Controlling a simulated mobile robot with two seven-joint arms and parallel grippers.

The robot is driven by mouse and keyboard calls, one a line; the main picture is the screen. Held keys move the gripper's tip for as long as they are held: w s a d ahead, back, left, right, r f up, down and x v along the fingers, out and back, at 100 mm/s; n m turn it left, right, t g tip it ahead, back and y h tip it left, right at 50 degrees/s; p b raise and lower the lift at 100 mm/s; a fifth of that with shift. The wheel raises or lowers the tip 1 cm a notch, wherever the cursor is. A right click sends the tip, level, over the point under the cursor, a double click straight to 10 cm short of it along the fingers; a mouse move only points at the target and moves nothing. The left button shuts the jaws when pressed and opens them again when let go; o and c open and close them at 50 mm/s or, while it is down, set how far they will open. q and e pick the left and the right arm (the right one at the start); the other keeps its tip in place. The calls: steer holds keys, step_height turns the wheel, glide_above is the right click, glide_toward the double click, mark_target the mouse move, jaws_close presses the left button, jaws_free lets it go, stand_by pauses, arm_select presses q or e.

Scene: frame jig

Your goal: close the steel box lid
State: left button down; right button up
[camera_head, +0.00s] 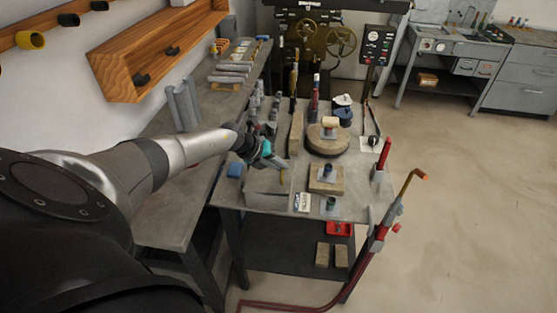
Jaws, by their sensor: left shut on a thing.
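A plain grey steel panel (265,184), which looks like the steel box lid, is near the front left of the grey work table. My left gripper (277,162) reaches in from the left and is at the panel's far edge. It is shut on what seems to be the lid; the contact is small and partly hidden. The inside of the box cannot be made out. My right gripper is out of view.
A blue block (235,170) lies left of the panel. A wooden block (326,179) with a fitting is to its right, and a round wooden piece (328,142) is behind that. A red stand (378,240) rises at the table's right edge. Open floor (470,200) is at right.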

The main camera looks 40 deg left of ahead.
arm_select(q)
steer(key=shift+w+d+f, duration=0.2)
steer(key=shift+w+d, duration=0.4)
steer(key=shift+d, duration=0.2)
steer(key=shift+d+f+b, duration=0.15)
steer(key=shift+f+b, duration=0.05)
steer(key=shift+b, duration=0.15)
steer(key=c, duration=0.9)
jaws_free()
steer(key=shift+w+d+f, duration=0.15)
steer(key=shift+s+a+f, duration=0.1)
steer(key=shift+s+a, duration=0.1)
steer(key=shift+a, duration=0.05)
